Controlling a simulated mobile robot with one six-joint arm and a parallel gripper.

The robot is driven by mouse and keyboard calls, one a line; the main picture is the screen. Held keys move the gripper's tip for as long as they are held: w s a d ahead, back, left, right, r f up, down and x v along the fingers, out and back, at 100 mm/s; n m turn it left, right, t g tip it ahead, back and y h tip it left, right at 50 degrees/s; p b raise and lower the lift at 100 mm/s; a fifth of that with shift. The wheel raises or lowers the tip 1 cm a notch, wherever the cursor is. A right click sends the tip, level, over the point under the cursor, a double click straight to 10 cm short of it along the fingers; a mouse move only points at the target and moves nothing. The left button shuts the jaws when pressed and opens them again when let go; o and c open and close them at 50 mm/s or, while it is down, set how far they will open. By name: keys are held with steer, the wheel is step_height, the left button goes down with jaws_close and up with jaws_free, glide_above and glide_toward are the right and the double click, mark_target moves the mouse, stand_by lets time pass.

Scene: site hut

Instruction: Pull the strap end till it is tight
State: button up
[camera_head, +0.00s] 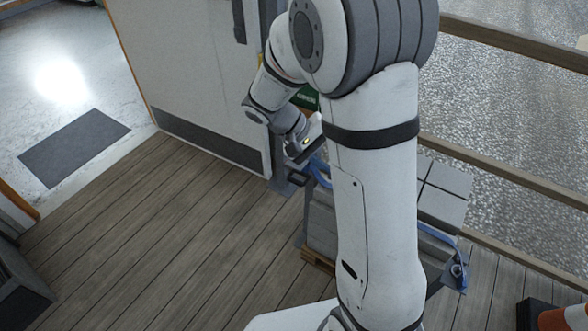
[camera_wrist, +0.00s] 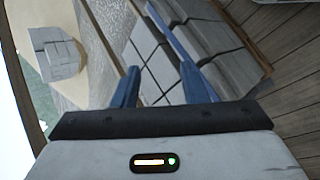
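A blue strap (camera_head: 320,175) lies over a stack of grey slabs (camera_head: 445,190) on a wooden pallet. Its right-hand length runs down to a small fitting (camera_head: 457,270). My arm hides the middle of the stack. In the wrist view the strap (camera_wrist: 165,25) runs across the slabs (camera_wrist: 215,40) towards my right finger. My gripper (camera_head: 290,186) is at the stack's left side, close to the strap. In the wrist view its two bluish fingers (camera_wrist: 160,70) stand apart, with slabs seen between them. I cannot make out the strap's loose end or whether a finger touches the strap.
A pale door panel (camera_head: 185,70) stands behind my gripper. Wooden rails (camera_head: 510,40) border the deck on the right. An orange and white object (camera_head: 565,318) is at the lower right corner. The plank deck (camera_head: 160,220) is clear on the left; a dark mat (camera_head: 75,147) lies beyond.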

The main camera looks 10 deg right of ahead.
steer(key=w+a+f+n+t+h+b, duration=0.1)
steer(key=w+f+h+b, duration=0.2)
steer(key=w+f, duration=0.35)
steer(key=w+a+f+t+h+b, duration=0.1)
steer(key=w+a+f+h+b, duration=0.2)
steer(key=f, duration=0.6)
steer(key=n+t+h+b, duration=0.3)
steer(key=t+h+b, duration=0.15)
steer(key=t, duration=0.35)
glide_toward(307, 168)
steer(key=s+a, duration=0.2)
steer(key=s, duration=0.2)
steer(key=x, duration=0.8)
steer(key=shift+w+r+b, duration=0.25)
steer(key=shift+r+b, duration=0.05)
steer(key=shift+b, duration=0.15)
steer(key=shift+a+y, duration=0.1)
steer(key=shift+y, duration=0.15)
steer(key=shift+t, duration=0.3)
jaws_close()
steer(key=shift+r, duration=0.1)
